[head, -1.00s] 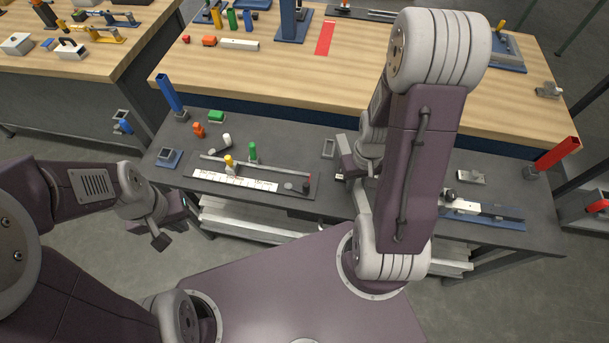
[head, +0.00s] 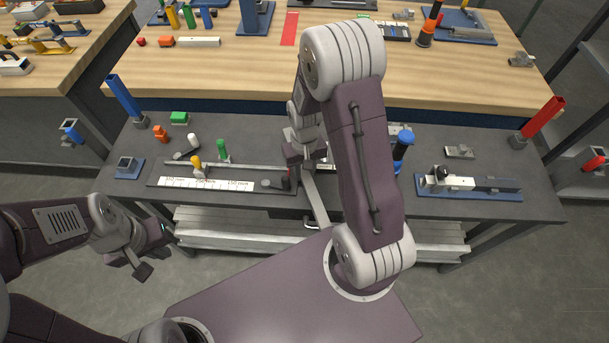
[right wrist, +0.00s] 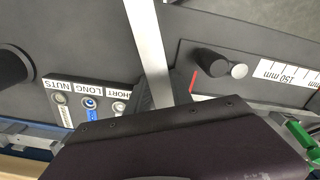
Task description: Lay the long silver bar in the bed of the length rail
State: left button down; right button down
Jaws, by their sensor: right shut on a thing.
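The long silver bar (head: 317,203) is in my right gripper (head: 306,156). In the head view it slants from the gripper past the table's front edge. In the right wrist view the bar (right wrist: 147,45) is a pale strip running up from the jaws. The length rail (head: 222,187) is a dark plate with a white millimetre scale. A yellow and a green peg stand at it. My right gripper is near its right end; the bar lies crosswise to it, outside the bed. In the right wrist view the rail (right wrist: 210,85) is at right. My left gripper (head: 152,250) is empty and looks open.
A label block (right wrist: 85,100) reading NUTS, LONG and SHORT is left of the bar in the wrist view. A blue fixture (head: 468,192) lies to the right on the grey table. A blue post (head: 124,98) and a red post (head: 543,118) stand at its sides.

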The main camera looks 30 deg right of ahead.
aim_at(305, 172)
jog(key=shift+f, duration=0.1)
jog(key=c, duration=1.4)
grip_release()
jog(key=shift+r, duration=0.4)
notch_tip(305, 172, up, 12)
jog(key=p, duration=0.1)
jog(key=s+a+f+n+t, duration=0.1)
jog(key=s+a, duration=0.3)
jog(key=s, duration=0.4)
jog(key=shift+s+a+f+n, duration=0.15)
jog(key=shift+a+f+n, duration=0.2)
jog(key=shift+f, duration=0.35)
